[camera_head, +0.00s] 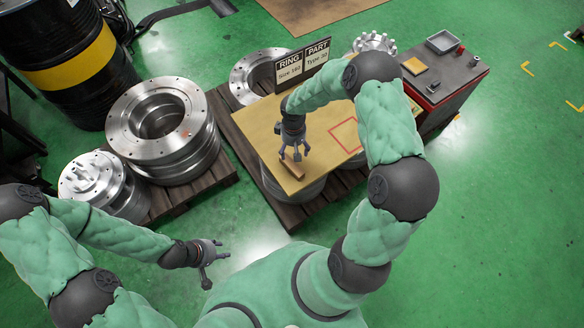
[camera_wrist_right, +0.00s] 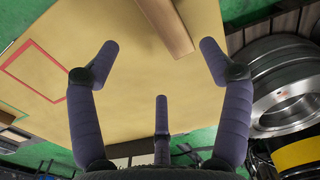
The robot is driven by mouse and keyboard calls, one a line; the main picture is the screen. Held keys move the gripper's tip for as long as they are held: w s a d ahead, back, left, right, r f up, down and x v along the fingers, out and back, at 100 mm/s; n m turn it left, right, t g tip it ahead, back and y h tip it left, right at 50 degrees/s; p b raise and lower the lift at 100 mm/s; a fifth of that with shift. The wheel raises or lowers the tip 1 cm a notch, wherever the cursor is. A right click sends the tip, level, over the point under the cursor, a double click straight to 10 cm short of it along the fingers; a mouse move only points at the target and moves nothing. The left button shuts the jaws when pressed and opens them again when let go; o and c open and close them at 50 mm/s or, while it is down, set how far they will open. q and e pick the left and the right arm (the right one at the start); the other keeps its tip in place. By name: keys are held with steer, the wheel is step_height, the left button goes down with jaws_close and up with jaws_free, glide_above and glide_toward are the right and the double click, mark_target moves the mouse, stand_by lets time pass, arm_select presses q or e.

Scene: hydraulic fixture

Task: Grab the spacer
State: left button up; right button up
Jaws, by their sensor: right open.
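The spacer, a tan wooden block (camera_head: 292,168), lies on the yellowish board near its front edge in the head view. In the right wrist view the spacer (camera_wrist_right: 168,28) lies at the top, beyond and between the two longer-looking fingers. My right gripper (camera_head: 294,154) is just above and behind the spacer in the head view. Its three purple fingers are spread open and empty (camera_wrist_right: 158,62), and I see no contact with the block. My left gripper (camera_head: 213,262) hangs over the green floor at lower left, its fingers apart and empty, away from the board.
The board (camera_head: 262,135) has a red outlined square (camera_head: 345,134) and a sign (camera_head: 303,62) at its back edge. Metal rings (camera_head: 165,125) on a pallet and a black-yellow barrel (camera_head: 62,60) stand left. A grey-topped cabinet (camera_head: 445,75) stands right.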

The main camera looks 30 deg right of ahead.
mark_target(292, 162)
step_height(292, 162, down, 5)
steer(key=shift+r+b, duration=0.2)
steer(key=shift+b, duration=0.55)
steer(key=shift+a+f+b, duration=0.15)
steer(key=shift+f+b, duration=0.5)
steer(key=shift+f, duration=0.7)
steer(key=shift+a+f+b, duration=0.1)
steer(key=shift+f+b, duration=0.55)
steer(key=shift+f, duration=0.65)
steer(key=shift+r, duration=0.1)
steer(key=c, duration=1.3)
